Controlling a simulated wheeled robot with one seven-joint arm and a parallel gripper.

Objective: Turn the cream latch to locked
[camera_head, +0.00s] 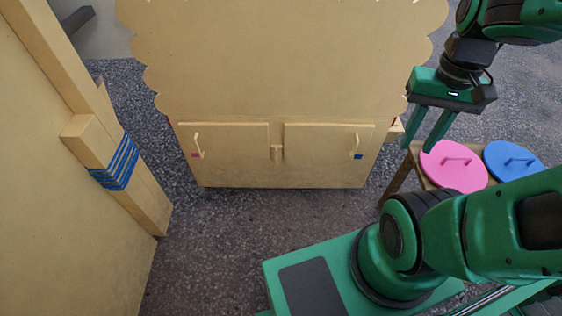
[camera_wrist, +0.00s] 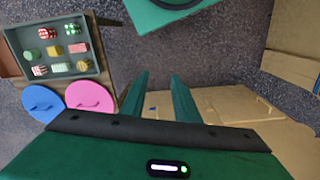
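The cream latch (camera_head: 276,152) is a small cream piece on the front of the cream cabinet (camera_head: 285,70), in the gap between its two doors. It looks roughly upright in the head view, though it is too small to read its exact angle. My gripper (camera_head: 421,146) is to the right of the cabinet, well apart from the latch. Its two green fingers are spread with nothing between them. In the wrist view my gripper (camera_wrist: 158,80) is also open and empty. I cannot make out the latch for certain there.
Pink (camera_head: 453,166) and blue (camera_head: 512,160) lids lie at right near a tray of sweets (camera_wrist: 88,74). A cream post (camera_head: 135,185) stands left. Floor before the cabinet is clear.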

